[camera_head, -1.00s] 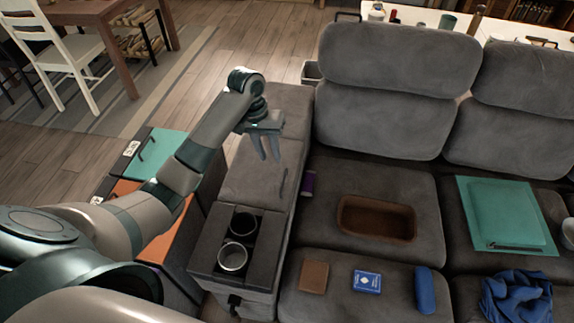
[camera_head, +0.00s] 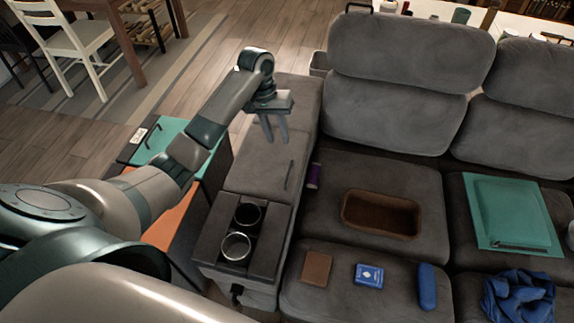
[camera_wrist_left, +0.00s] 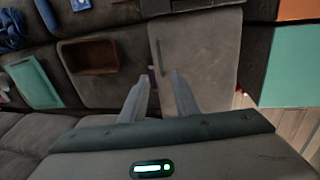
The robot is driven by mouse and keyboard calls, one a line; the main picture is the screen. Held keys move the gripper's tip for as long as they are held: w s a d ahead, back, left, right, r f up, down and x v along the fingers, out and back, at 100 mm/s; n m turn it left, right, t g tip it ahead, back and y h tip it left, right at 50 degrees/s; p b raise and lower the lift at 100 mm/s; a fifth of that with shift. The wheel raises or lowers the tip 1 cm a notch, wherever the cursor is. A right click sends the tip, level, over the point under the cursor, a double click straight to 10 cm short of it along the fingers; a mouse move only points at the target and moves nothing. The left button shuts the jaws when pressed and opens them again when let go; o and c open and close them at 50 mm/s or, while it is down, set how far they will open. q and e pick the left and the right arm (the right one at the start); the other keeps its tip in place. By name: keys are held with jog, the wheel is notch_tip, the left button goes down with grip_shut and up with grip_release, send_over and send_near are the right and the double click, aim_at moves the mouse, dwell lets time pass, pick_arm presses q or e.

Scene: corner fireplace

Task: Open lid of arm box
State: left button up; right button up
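The arm box is the sofa's left armrest, with a closed grey padded lid (camera_head: 256,165). A thin dark handle (camera_head: 289,175) lies along the lid's right side; it also shows in the left wrist view (camera_wrist_left: 159,56). My left gripper (camera_head: 276,138) points down above the far part of the armrest, beyond the handle and apart from it. Its two fingers are spread with nothing between them; they also show in the left wrist view (camera_wrist_left: 160,98). My right gripper is not in view.
Two cup holders (camera_head: 241,229) sit at the armrest's near end. A brown tray (camera_head: 381,226), a wallet (camera_head: 317,268), a blue card pack (camera_head: 369,275), a blue case (camera_head: 427,287) and a purple can (camera_head: 314,176) lie on the seats. Teal and orange drawers stand left.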

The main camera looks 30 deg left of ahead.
pick_arm(q)
jog(key=d+f, duration=0.1)
jog(key=f, duration=0.4)
jog(key=d+f+p, duration=0.1)
jog(key=f, duration=0.8)
jog(key=shift+w+d+f, duration=0.35)
jog(key=shift+d, duration=0.05)
grip_shut()
